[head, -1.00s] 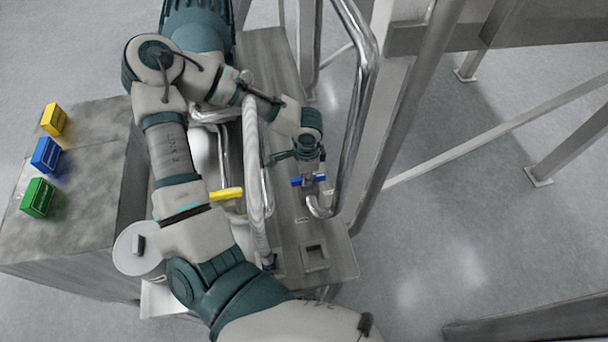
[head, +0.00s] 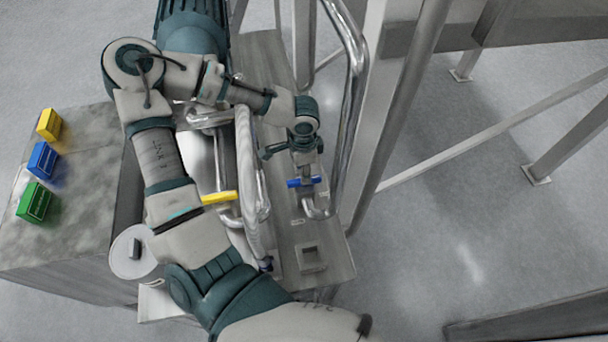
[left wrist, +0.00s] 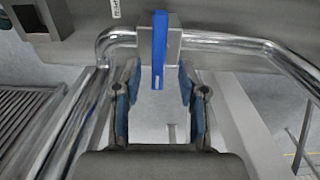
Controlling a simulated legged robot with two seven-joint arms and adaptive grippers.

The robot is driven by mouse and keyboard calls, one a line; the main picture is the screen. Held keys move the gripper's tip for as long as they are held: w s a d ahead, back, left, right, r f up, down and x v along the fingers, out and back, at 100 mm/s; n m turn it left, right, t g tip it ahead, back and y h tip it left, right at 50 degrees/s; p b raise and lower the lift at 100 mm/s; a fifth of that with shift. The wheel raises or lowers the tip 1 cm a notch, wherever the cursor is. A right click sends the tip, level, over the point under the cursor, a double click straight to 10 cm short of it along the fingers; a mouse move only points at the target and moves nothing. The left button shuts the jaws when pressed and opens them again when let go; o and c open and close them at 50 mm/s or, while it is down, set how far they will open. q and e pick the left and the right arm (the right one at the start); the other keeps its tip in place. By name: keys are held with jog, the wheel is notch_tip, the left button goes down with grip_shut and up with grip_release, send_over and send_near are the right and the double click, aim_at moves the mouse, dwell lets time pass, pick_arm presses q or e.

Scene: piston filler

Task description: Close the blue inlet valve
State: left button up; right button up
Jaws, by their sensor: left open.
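The blue inlet valve's handle (head: 304,182) is a short blue bar lying crosswise on a metal pipe fitting at the right of the machine's top plate. In the left wrist view the blue handle (left wrist: 159,50) stands upright in the picture, in front of a grey block on the pipe. My left gripper (head: 297,160) is just above the handle in the head view. In the left wrist view my left gripper (left wrist: 158,85) is open, its fingers on either side of the handle's lower end, with gaps and no visible contact. My right gripper is out of view.
A yellow valve handle (head: 219,197) sits left of the bent steel pipes (head: 250,170). A tall pipe (head: 350,110) and a frame post (head: 395,130) rise close on the right. Yellow, blue and green blocks (head: 42,160) lie on the cabinet at left.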

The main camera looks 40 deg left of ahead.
pick_arm(q)
notch_tip(320, 180, up, 8)
jog(key=shift+w+d+r, duration=0.15)
jog(key=shift+w+r, duration=0.05)
dwell(0.5)
